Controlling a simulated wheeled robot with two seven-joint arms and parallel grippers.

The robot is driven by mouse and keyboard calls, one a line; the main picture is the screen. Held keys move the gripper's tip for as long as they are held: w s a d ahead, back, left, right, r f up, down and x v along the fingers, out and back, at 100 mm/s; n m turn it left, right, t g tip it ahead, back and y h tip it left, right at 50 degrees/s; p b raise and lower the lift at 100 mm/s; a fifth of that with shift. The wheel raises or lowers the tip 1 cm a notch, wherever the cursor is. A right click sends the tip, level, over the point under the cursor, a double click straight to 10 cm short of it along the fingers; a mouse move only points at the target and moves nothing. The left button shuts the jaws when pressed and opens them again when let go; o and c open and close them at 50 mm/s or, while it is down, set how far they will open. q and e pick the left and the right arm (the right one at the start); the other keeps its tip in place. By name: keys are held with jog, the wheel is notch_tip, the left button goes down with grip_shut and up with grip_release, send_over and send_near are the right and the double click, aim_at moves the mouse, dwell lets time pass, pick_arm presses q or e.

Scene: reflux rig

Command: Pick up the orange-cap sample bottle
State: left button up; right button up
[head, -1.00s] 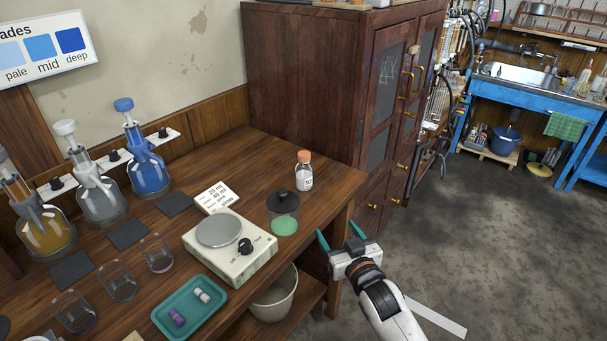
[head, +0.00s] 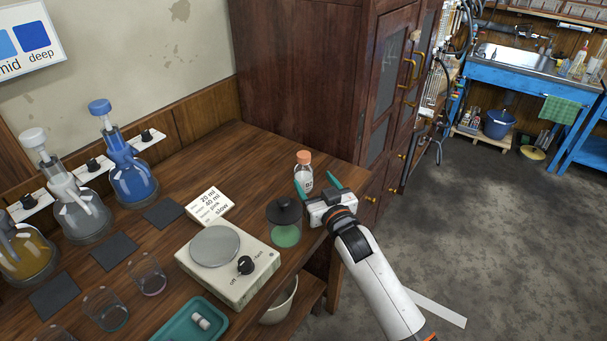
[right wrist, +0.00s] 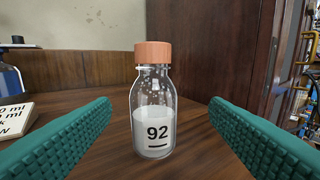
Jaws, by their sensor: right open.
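The orange-cap sample bottle (head: 304,168) stands upright near the right end of the wooden bench in the head view. It is clear glass with a white label. In the right wrist view the bottle (right wrist: 153,112) is centred ahead, and its label reads 92. My right gripper (head: 317,187) is open at the bench edge, with its teal fingers pointing at the bottle. In the right wrist view the two fingers of the right gripper (right wrist: 160,125) are spread left and right of the bottle, with clear gaps on both sides. My left gripper is out of view.
A dark wooden cabinet (head: 300,80) rises behind the bottle. Bare bench lies left of the bottle.

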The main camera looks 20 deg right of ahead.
aim_at(307, 177)
jog(key=shift+w, duration=0.4)
jog(key=w, duration=0.2)
jog(key=w+a, duration=0.1)
jog(key=w, duration=0.2)
jog(key=shift+w+a+p, duration=0.1)
jog(key=shift+w+p, duration=0.05)
jog(key=shift+p, duration=0.15)
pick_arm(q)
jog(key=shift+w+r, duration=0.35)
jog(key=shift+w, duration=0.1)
pick_arm(e)
jog(key=c, duration=1.2)
